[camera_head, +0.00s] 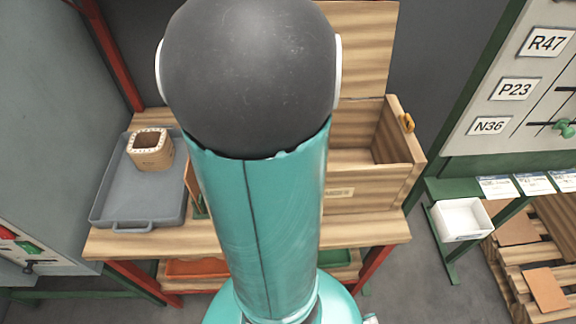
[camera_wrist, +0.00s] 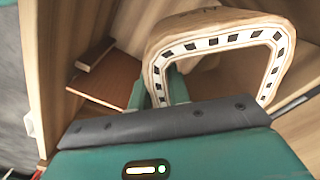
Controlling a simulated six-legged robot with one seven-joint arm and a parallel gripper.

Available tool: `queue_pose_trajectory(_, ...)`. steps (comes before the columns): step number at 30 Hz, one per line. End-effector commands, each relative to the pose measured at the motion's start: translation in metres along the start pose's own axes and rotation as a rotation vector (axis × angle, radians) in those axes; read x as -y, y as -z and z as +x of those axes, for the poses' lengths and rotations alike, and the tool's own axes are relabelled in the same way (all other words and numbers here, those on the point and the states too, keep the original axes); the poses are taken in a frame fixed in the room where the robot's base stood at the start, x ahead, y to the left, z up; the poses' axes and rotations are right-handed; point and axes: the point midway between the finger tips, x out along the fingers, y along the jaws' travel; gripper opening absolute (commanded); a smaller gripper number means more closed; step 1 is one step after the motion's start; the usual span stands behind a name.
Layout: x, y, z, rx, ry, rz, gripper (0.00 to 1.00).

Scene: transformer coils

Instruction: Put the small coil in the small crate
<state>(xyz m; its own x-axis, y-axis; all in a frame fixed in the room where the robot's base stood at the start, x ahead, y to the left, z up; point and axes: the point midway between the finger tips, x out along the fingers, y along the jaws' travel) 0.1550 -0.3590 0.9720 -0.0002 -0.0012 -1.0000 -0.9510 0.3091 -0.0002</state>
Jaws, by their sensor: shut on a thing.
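My gripper (camera_wrist: 160,88) is shut on the wall of a wooden coil (camera_wrist: 218,42), a rounded rectangular ring with a dashed black-and-white rim. The wrist view shows it tilted, with wooden surfaces close around it. In the head view my arm hides the gripper and this coil. Another wooden coil (camera_head: 151,149) stands in the grey tray (camera_head: 113,206) on the left of the table. A wooden crate (camera_head: 372,190) with a raised lid stands right of my arm; my arm covers its left part. A strip of wooden wall (camera_head: 196,188) shows left of my arm, perhaps the small crate.
The wooden table (camera_head: 140,245) has a bare front strip. A brown panel (camera_wrist: 108,80) lies left of the coil in the wrist view. A white bin (camera_head: 462,219) and pallets (camera_head: 535,250) are at the right. A grey cabinet (camera_head: 55,110) stands at the left.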

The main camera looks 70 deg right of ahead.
Motion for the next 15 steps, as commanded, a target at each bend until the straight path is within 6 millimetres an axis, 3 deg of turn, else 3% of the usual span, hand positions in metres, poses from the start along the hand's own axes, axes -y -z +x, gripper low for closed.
queue_pose_trajectory(9, -0.001, 0.001, 0.057, 0.001, -0.005, 0.005, 0.00)
queue_pose_trajectory(15, 0.001, 0.001, 0.074, 0.000, 0.000, 0.003, 0.00)
